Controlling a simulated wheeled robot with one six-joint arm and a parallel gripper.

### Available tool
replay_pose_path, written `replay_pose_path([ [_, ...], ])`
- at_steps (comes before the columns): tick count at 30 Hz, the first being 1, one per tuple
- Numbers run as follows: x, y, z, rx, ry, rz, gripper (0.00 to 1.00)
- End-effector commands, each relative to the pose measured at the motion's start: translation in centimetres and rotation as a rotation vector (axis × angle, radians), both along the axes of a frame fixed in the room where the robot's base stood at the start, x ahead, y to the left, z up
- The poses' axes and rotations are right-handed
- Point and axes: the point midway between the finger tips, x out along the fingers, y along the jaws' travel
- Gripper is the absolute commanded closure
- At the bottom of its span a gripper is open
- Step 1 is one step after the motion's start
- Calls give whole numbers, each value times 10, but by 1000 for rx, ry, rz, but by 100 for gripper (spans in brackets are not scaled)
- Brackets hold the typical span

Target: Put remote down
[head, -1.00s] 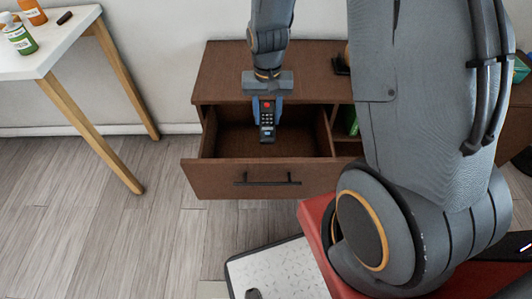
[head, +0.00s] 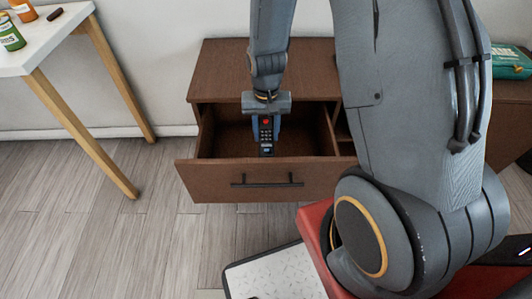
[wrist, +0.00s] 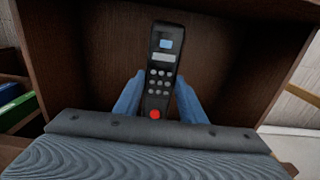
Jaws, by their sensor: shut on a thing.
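My gripper (head: 266,131) is shut on a black remote (head: 266,148) with a red button and grey keys. In the head view the remote hangs upright between the fingers, inside the opening of the pulled-out brown drawer (head: 266,183). In the wrist view the two blue fingers of my gripper (wrist: 158,100) flank the remote (wrist: 162,60) near its red-button end. Its other end points at the dark wooden drawer interior. I cannot tell whether the remote touches the drawer bottom.
The drawer belongs to a brown cabinet (head: 305,60) against the wall. A white table (head: 42,50) with bottles stands at the left. A green case (head: 511,62) lies at the far right. In the wrist view, green and blue items (wrist: 15,105) sit in a side compartment.

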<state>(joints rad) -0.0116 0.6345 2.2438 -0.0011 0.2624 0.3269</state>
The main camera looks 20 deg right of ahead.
Motion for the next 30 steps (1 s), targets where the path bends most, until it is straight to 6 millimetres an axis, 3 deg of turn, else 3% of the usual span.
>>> replay_pose_path([
  [9, -1, 0, -80, 0, 5, 0, 88],
  [13, -1, 0, -104, 0, 4, 0, 88],
  [20, 2, -1, -120, 0, -1, 0, 88],
  [27, 37, -12, -120, 0, -2, -1, 88],
  [30, 38, -12, -129, 0, 2, 0, 88],
])
